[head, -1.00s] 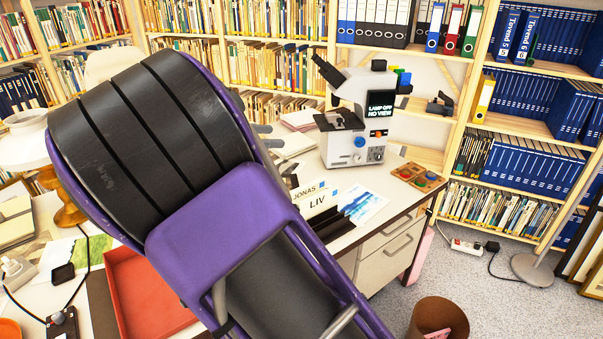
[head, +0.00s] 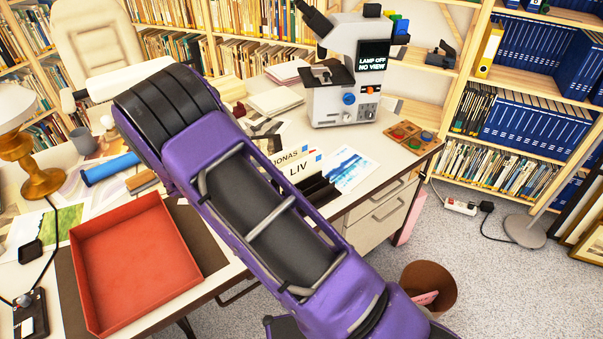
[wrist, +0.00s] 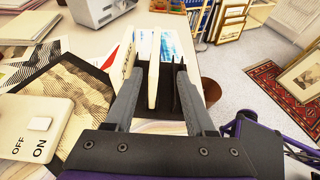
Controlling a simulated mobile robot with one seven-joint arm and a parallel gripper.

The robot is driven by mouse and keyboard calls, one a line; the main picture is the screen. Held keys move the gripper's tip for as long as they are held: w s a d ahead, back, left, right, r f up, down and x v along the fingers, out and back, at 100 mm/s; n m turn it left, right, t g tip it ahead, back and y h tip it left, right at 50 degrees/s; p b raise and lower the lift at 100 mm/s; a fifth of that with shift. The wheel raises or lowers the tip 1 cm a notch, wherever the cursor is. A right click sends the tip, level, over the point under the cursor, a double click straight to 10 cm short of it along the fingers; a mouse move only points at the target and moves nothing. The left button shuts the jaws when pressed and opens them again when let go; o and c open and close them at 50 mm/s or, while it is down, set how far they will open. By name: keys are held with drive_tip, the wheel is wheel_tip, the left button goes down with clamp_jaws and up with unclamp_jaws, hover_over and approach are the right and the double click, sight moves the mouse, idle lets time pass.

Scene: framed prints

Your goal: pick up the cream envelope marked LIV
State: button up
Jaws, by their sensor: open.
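The envelope marked LIV (head: 302,172) stands upright in a dark rack (head: 320,191) on the desk, in front of the envelope marked JONAS (head: 289,156). In the wrist view my gripper (wrist: 160,78) is open, with its fingers pointing at the rack. A pale upright envelope (wrist: 153,72), by its place the LIV one, stands between the two fingers, with gaps on both sides. Another upright envelope (wrist: 126,58), likely JONAS, is just left of the left finger. The rack (wrist: 178,90) has empty slots to the right. In the head view my arm hides the gripper.
A microscope (head: 345,85) stands behind the rack, and a blue picture card (head: 345,168) lies to its right. A red tray (head: 130,262) is at the front left. A box with an OFF/ON switch (wrist: 38,125) is left of my gripper. A brown bin (head: 430,285) stands on the floor.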

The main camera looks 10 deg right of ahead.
sight(302, 163)
drive_tip(key=x, duration=0.7)
drive_tip(key=shift+d, duration=0.1)
drive_tip(key=shift+w+x, duration=0.2)
drive_tip(key=shift+x, duration=1.2)
drive_tip(key=shift+w+x, duration=0.2)
drive_tip(key=shift+x, duration=1.2)
drive_tip(key=shift+a, duration=0.25)
clamp_jaws()
